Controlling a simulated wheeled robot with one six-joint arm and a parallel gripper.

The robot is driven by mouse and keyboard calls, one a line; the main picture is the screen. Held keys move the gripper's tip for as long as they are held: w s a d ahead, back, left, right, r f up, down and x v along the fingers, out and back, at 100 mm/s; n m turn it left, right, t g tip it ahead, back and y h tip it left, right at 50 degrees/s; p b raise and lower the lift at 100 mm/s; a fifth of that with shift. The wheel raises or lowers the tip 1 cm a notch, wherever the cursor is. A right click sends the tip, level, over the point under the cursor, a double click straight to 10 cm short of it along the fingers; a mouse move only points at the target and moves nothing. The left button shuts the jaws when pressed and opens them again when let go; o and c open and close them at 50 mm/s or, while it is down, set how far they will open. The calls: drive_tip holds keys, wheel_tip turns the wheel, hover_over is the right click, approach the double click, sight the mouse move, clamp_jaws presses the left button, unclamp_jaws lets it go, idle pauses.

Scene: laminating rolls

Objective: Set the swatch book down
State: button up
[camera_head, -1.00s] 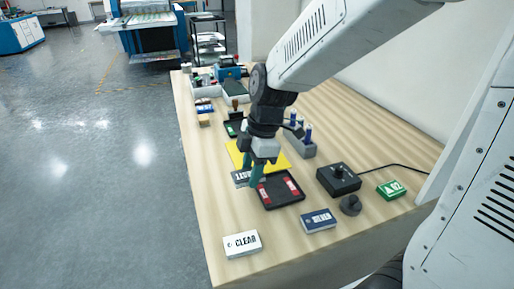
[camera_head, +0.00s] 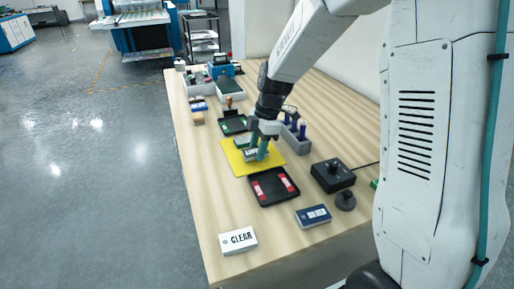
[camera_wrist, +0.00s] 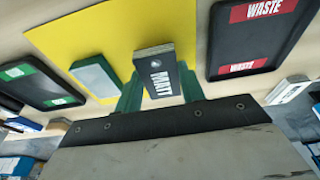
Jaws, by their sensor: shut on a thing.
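The swatch book (camera_wrist: 158,77) is a small block with a dark grey, white-lettered cover, which seems to read MATT, and a pale edge. My gripper (camera_head: 258,152) is shut on it, with one green finger on each side in the wrist view (camera_wrist: 160,88). In the head view the book (camera_head: 250,156) is over the yellow mat (camera_head: 235,166). I cannot tell whether it touches the mat. A pale block with green sides (camera_wrist: 95,77) lies beside it, to the left in the wrist view. My fingers hide part of the mat.
A black WASTE tray (camera_head: 275,199) with red labels adjoins the mat's near side. A green-labelled black tray (camera_head: 234,130) is beyond it. A grey holder with blue-handled tools (camera_head: 294,133) stands right. A CLEAR block (camera_head: 238,241), blue block (camera_head: 313,216) and black dial box (camera_head: 333,175) are nearer.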

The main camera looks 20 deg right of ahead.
drive_tip(key=shift+f, duration=0.2)
drive_tip(key=shift+f, duration=0.5)
drive_tip(key=o, duration=1.1)
drive_tip(key=shift+c, duration=0.2)
drive_tip(key=shift+r, duration=0.1)
drive_tip(key=v, duration=1.2)
drive_tip(key=s+r+m+h, duration=0.1)
drive_tip(key=s+r+m, duration=0.25)
drive_tip(key=s, duration=0.35)
drive_tip(key=s+r+m, duration=0.3)
drive_tip(key=s+m, duration=0.1)
drive_tip(key=s, duration=0.3)
drive_tip(key=s+f+m+t+h, duration=0.1)
drive_tip(key=s+f+m, duration=0.1)
drive_tip(key=s+m, duration=0.8)
drive_tip(key=s, duration=0.6)
drive_tip(key=shift+h, duration=0.3)
